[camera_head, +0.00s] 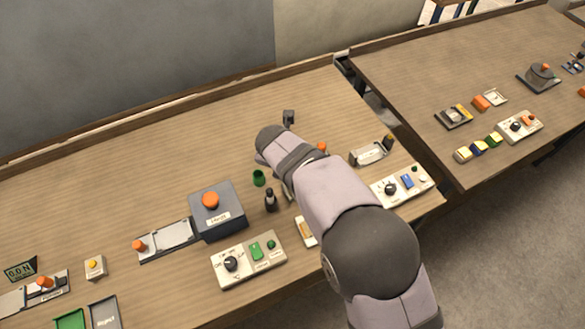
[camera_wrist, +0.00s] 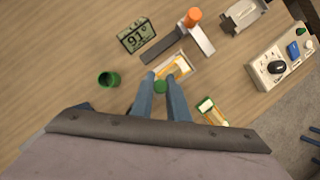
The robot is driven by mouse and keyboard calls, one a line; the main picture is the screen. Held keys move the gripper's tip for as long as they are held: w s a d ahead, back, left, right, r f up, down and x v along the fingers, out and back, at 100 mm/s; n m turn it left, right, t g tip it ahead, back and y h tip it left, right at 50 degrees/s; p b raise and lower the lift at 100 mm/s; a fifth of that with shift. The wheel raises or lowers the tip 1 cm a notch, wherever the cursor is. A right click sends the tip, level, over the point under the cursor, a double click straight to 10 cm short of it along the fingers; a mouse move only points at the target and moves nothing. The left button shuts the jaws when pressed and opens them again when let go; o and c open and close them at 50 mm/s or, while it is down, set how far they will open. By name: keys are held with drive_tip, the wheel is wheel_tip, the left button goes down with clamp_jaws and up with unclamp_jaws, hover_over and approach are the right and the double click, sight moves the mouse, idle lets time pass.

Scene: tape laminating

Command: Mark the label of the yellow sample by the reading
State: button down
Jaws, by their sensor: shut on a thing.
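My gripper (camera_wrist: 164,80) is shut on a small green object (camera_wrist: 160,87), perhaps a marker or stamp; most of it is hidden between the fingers. A white-edged card with a yellow-orange middle (camera_wrist: 172,68) lies just beyond the fingertips, partly covered by them; contact cannot be told. A second pale card with green and yellow-orange parts (camera_wrist: 210,110) lies to the right of the fingers; a card also shows beside my arm in the head view (camera_head: 306,231). A display (camera_wrist: 137,37) reads 91°. In the head view my arm hides the gripper.
A green cup (camera_wrist: 108,79) stands left of the fingers. An orange-knobbed device (camera_wrist: 193,18) stands beyond the near card. A control panel (camera_wrist: 280,58) is at the right. A dark bottle (camera_head: 270,200) and a grey press (camera_head: 217,211) stand left of my arm.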

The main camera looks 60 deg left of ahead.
drive_tip(key=shift+f, duration=0.55)
idle(0.6)
drive_tip(key=shift+d+f, duration=0.1)
idle(1.8)
drive_tip(key=shift+r+p, duration=3.4)
drive_tip(key=shift+r, duration=0.2)
